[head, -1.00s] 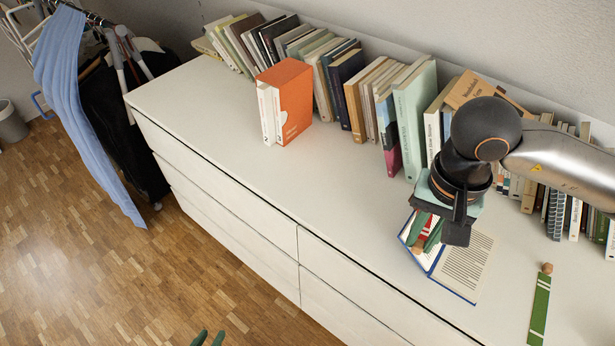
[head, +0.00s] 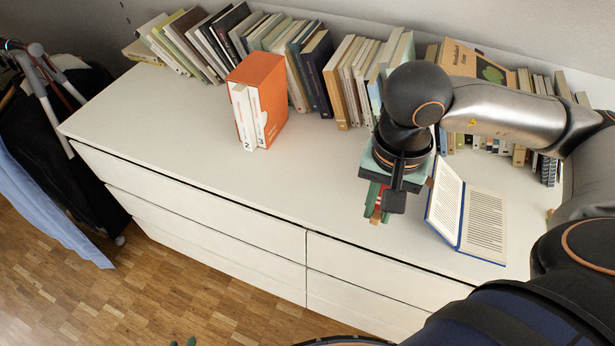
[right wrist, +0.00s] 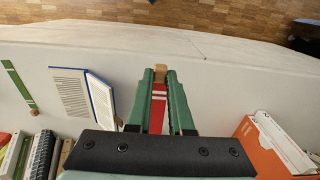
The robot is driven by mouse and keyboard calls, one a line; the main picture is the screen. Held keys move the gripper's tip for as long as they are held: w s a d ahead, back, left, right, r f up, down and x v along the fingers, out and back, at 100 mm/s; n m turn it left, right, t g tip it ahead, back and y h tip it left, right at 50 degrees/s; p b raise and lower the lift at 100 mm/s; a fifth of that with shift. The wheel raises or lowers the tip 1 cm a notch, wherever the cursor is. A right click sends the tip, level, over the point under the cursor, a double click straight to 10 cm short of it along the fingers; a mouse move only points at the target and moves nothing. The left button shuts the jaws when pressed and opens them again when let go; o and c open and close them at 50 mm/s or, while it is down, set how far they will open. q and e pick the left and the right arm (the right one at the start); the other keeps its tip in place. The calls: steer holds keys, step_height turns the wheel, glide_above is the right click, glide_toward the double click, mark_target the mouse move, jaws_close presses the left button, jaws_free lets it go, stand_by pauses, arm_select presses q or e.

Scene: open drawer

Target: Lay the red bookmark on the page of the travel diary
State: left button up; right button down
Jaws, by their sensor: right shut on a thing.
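The travel diary (head: 484,222) lies open on the white dresser top, with printed pages and a blue cover edge. It also shows in the right wrist view (right wrist: 72,92). My right gripper (head: 378,206) is shut on the red bookmark (right wrist: 158,108), which has white stripes and a wooden end. The gripper's green fingers hide part of the bookmark. In the head view the gripper is left of the diary, apart from its pages; its exact height is unclear. Only the green fingertips of my left gripper (head: 182,342) show at the bottom edge, apart from each other.
A green bookmark (right wrist: 18,82) lies beyond the diary; my arm mostly hides it in the head view. An orange slipcase (head: 262,95) with white books stands on the left. Several books (head: 345,75) line the wall. The dresser top (head: 200,150) is clear at front left.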

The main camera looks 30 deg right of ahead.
steer(key=p, duration=0.1)
glide_above(311, 208)
steer(key=s, duration=0.1)
step_height(311, 208, down, 9)
steer(key=shift+d, duration=0.1)
steer(key=shift+w+f, duration=0.3)
steer(key=shift+f, duration=0.05)
steer(key=shift+w+f, duration=0.15)
steer(key=shift+f, duration=1.55)
steer(key=shift+f, duration=0.15)
steer(key=c, duration=0.8)
jaws_free()
